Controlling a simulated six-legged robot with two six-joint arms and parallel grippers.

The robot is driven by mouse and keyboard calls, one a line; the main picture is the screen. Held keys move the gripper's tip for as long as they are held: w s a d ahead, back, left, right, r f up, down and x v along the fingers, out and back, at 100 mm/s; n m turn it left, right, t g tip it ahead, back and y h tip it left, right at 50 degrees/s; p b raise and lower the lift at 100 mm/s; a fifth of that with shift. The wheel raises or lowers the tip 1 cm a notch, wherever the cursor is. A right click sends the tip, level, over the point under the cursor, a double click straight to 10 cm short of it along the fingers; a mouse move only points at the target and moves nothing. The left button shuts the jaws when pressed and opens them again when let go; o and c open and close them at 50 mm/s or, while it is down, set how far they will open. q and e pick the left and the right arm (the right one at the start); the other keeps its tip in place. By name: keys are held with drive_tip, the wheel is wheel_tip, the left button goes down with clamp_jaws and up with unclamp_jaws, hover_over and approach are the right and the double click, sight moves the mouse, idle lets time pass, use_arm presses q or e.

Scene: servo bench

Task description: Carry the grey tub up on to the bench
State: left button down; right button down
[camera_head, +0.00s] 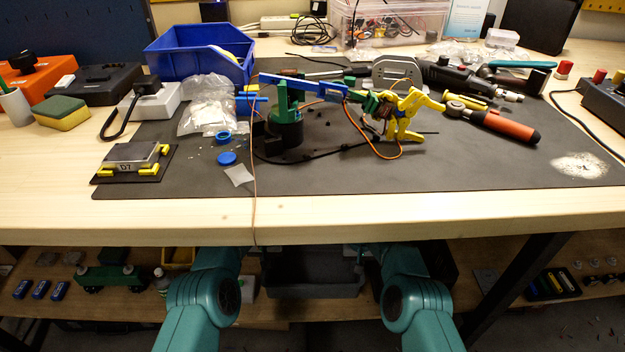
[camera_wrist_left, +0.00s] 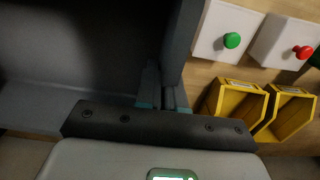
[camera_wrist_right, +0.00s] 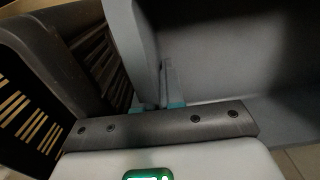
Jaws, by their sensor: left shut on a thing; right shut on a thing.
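The grey tub (camera_head: 315,290) is below the bench's front edge, between my two teal arms, in front of the lower shelf. Its upper part is partly hidden by the bench top (camera_head: 320,226). In the left wrist view, my left gripper (camera_wrist_left: 163,98) is shut on the tub's wall (camera_wrist_left: 182,45), with the dark inside to the left. In the right wrist view, my right gripper (camera_wrist_right: 160,98) is shut on the opposite wall (camera_wrist_right: 133,40), with the inside to the right. Both hands are hidden under the bench edge in the head view.
A dark mat (camera_head: 330,180) on the bench holds a small robot arm (camera_head: 290,110) and tools. A tray marked D7 (camera_head: 133,162) sits front left. Pale wood is bare along the front edge. The lower shelf holds yellow bins (camera_wrist_left: 235,105) and a dark slatted crate (camera_wrist_right: 35,85).

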sight(359, 276)
use_arm(q)
drive_tip(key=shift+s+r, duration=0.1)
use_arm(e)
drive_tip(key=shift+s+r, duration=0.1)
